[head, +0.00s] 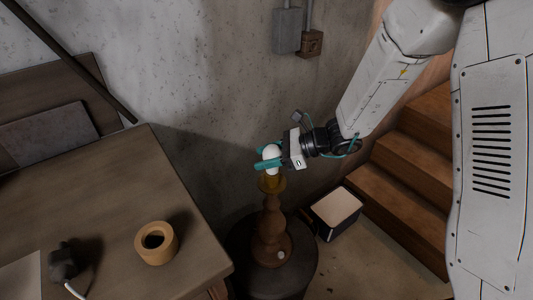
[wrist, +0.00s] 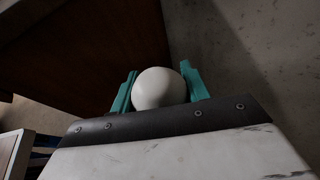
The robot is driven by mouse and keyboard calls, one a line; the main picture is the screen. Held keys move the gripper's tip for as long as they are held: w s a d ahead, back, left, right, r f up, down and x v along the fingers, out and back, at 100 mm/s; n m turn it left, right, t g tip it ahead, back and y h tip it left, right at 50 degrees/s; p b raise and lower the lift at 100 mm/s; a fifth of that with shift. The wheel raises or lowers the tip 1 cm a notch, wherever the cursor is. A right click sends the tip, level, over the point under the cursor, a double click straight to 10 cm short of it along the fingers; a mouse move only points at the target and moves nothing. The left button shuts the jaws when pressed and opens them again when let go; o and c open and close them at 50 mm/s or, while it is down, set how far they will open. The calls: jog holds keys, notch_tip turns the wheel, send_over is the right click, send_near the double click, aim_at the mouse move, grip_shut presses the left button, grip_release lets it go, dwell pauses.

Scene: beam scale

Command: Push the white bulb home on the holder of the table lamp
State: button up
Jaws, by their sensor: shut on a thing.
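The white bulb (head: 271,153) is between the teal fingers of my gripper (head: 268,158), which is shut on it. It also shows in the wrist view (wrist: 159,88), with a teal finger of my gripper (wrist: 160,90) on either side. The table lamp (head: 270,236) has a turned brown wooden body and stands upright on a dark round table. Its brass-coloured holder (head: 272,183) is right below the bulb. The bulb's lower end is at the holder, but I cannot tell how deep it sits. The holder is hidden in the wrist view.
The dark round table (head: 240,262) stands beside a wooden table (head: 110,205) at the left. That table bears a tan ring-shaped pot (head: 157,242) and a small dark object (head: 64,262). A white-topped box (head: 336,210) and wooden stairs (head: 400,200) are at the right. A concrete wall (head: 200,90) is behind.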

jog(key=shift+f, duration=0.2)
jog(key=o, duration=1.1)
jog(key=shift+c, duration=0.2)
jog(key=v, duration=0.7)
jog(key=shift+d+r, duration=0.15)
jog(key=shift+d, duration=0.25)
